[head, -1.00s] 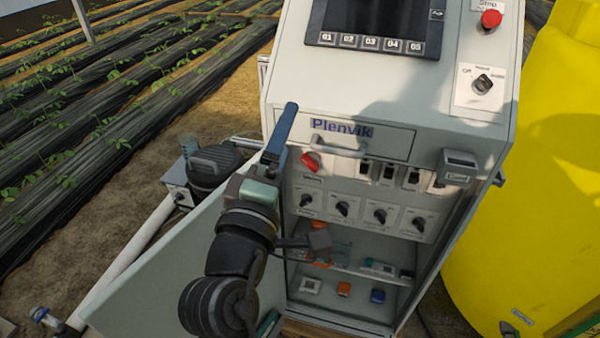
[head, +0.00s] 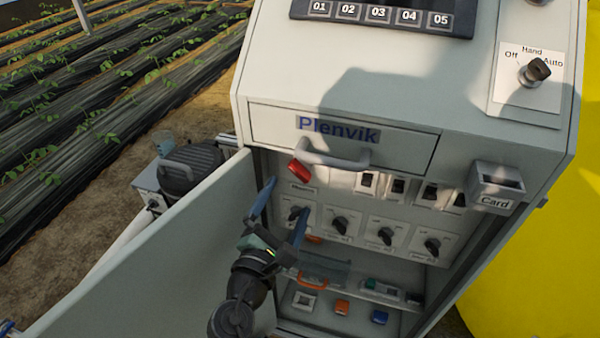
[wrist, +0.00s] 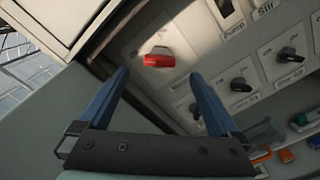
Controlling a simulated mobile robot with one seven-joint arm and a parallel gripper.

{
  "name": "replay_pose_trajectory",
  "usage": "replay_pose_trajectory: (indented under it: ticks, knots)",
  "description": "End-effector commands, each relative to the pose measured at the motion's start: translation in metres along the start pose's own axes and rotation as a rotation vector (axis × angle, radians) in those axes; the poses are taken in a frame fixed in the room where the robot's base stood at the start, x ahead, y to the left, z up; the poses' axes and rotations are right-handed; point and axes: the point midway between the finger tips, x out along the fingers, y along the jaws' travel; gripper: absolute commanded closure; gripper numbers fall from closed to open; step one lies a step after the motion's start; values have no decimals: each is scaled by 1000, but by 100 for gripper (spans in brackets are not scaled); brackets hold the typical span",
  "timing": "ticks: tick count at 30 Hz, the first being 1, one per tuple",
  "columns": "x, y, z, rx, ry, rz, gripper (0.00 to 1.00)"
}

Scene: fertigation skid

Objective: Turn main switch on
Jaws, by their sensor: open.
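The main switch looks to be the red rotary handle (head: 299,172) at the upper left of the cabinet's inner panel, just under the drawer. A small label sits below it, too blurred to read surely. In the wrist view the red handle (wrist: 159,58) lies roughly crosswise, just beyond and between my fingertips. My gripper (head: 287,196) is open and empty, with its blue fingers spread below the handle in the head view. In the wrist view my gripper (wrist: 158,73) points at the panel, and no contact with the handle shows.
The open cabinet door (head: 150,250) stands to the left of my arm. The drawer handle (head: 333,158) juts out above. Several black rotary knobs (head: 340,226) and rocker switches (head: 367,182) are to the right. A card holder (head: 496,186) sticks out at the right edge.

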Motion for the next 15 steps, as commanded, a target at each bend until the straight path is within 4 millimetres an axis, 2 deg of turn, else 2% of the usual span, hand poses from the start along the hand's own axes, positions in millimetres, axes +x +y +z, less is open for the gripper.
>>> replay_pose_trajectory:
  ticks: [1,6,12,15]
  knots:
    - [13,1,1,1,-3,-1,2]
    - [45,0,1,1,-3,0,2]
    - [71,0,0,1,-2,-1,2]
    - [77,0,0,1,-1,0,2]
